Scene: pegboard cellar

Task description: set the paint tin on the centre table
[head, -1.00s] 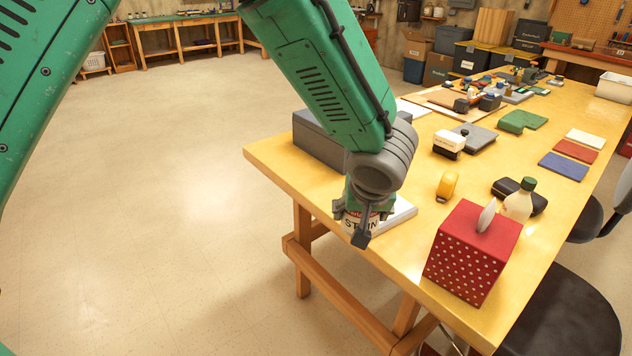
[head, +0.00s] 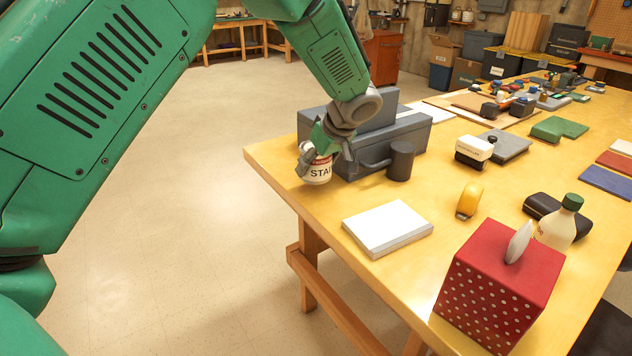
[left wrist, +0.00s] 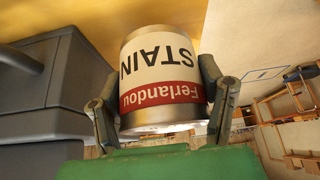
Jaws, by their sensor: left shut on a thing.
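The paint tin (head: 318,171) is a small silver can with a white and red label reading STAIN. My left gripper (head: 322,160) is shut on it, one finger on each side. In the left wrist view the tin (left wrist: 163,75) shows upside down between the two fingers (left wrist: 160,105). In the head view the tin appears over the left end of the wooden table (head: 285,162), close to its edge. I cannot tell whether its base touches the top. My right gripper is out of view.
A grey toolbox (head: 405,140) stands close behind and right of the tin, with a dark cylinder (head: 400,161) beside it. A white pad (head: 387,228), yellow tape dispenser (head: 469,200) and red dotted tissue box (head: 497,285) lie nearer. Bare tabletop lies between pad and toolbox.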

